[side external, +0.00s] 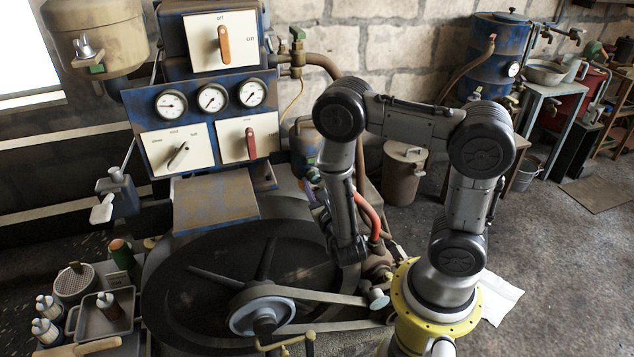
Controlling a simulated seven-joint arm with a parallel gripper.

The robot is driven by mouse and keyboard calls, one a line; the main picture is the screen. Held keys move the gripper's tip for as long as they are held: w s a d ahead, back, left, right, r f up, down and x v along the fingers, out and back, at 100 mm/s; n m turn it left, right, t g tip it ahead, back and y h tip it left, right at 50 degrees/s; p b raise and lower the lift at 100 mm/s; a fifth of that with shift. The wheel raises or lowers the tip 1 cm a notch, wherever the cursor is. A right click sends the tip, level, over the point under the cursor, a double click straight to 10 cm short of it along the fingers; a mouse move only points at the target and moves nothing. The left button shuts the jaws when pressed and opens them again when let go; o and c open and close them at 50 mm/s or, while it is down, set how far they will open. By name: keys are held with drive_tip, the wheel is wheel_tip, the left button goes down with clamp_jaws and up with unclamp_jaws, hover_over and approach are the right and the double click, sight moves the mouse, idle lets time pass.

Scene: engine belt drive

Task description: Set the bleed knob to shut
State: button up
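Three pointer knobs stand on white plates on the blue panel in the side external view; I cannot tell from the small labels which is the bleed knob. The red-handled knob (250,143) is at the lower right, its handle about upright. The grey-handled knob (178,156) is at the lower left, tilted with its upper end to the right. The orange-handled knob (224,44) is on the top plate, nearly upright. My gripper (350,255) hangs low at the end of my arm, right of the panel and apart from the knobs. Its fingers are not clear.
Three round gauges (212,97) sit above the lower plates. A large dark flywheel (215,265) and a belt pulley (262,310) lie below the panel. A red-orange hose (367,215) runs close to my gripper. A tray (100,313) and bottles stand at the lower left.

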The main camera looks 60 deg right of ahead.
clamp_jaws()
drive_tip(key=shift+n, duration=0.3)
drive_tip(key=n, duration=0.9)
drive_tip(key=shift+s, duration=0.1)
drive_tip(key=n, duration=0.4)
drive_tip(key=shift+d+n, duration=0.1)
drive_tip(key=shift+n, duration=0.2)
drive_tip(key=shift+n+t, duration=0.4)
drive_tip(key=shift+n, duration=1.9)
drive_tip(key=shift+r, duration=0.1)
